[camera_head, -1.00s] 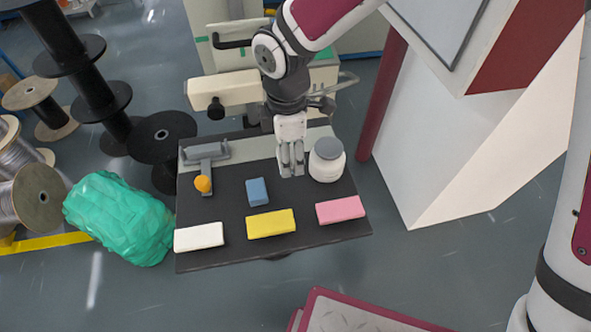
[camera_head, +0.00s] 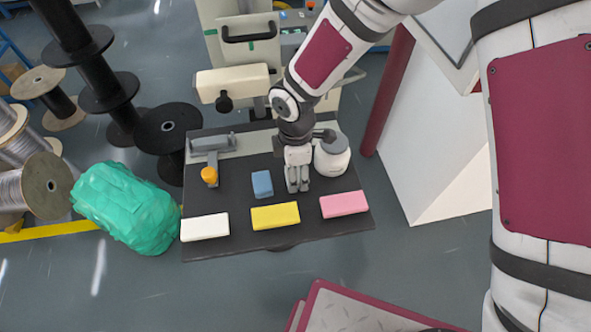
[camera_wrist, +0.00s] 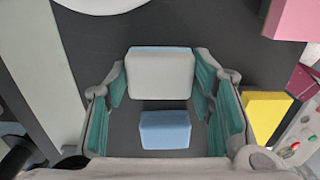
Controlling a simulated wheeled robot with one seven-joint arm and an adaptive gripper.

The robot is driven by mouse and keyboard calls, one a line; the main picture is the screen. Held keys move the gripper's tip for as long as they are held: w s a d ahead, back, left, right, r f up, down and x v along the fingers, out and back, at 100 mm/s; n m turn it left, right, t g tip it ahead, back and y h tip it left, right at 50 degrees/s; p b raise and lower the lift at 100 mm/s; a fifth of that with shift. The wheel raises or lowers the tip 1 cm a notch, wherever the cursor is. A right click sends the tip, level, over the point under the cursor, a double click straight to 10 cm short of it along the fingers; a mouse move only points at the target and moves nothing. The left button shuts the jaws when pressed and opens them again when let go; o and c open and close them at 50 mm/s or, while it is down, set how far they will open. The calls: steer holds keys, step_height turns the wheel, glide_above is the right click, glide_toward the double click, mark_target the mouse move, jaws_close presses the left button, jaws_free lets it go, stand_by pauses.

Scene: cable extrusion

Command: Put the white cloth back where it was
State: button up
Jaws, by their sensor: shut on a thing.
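My gripper (camera_head: 297,182) is low over the right back part of the dark table, just left of the white jar. In the wrist view its green-padded fingers (camera_wrist: 161,92) are shut on a pale, folded piece with a light blue edge, apparently the white cloth (camera_wrist: 160,78). In the head view the fingers mostly hide it. I cannot tell whether it touches the table. A blue block (camera_head: 262,184) lies just left of the gripper, and also shows in the wrist view (camera_wrist: 165,130). A white block (camera_head: 205,227) lies at the front left.
A yellow block (camera_head: 275,216) and a pink block (camera_head: 344,204) lie along the front. The white jar (camera_head: 332,158) stands close right of my gripper. A grey tool with an orange knob (camera_head: 209,175) is at the back left. A green bundle (camera_head: 125,208) sits left of the table (camera_head: 240,246).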

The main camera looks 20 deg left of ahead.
steer(key=o, duration=1)
step_height(320, 180, up, 12)
steer(key=shift+r+b, duration=0.1)
steer(key=shift+b, duration=0.45)
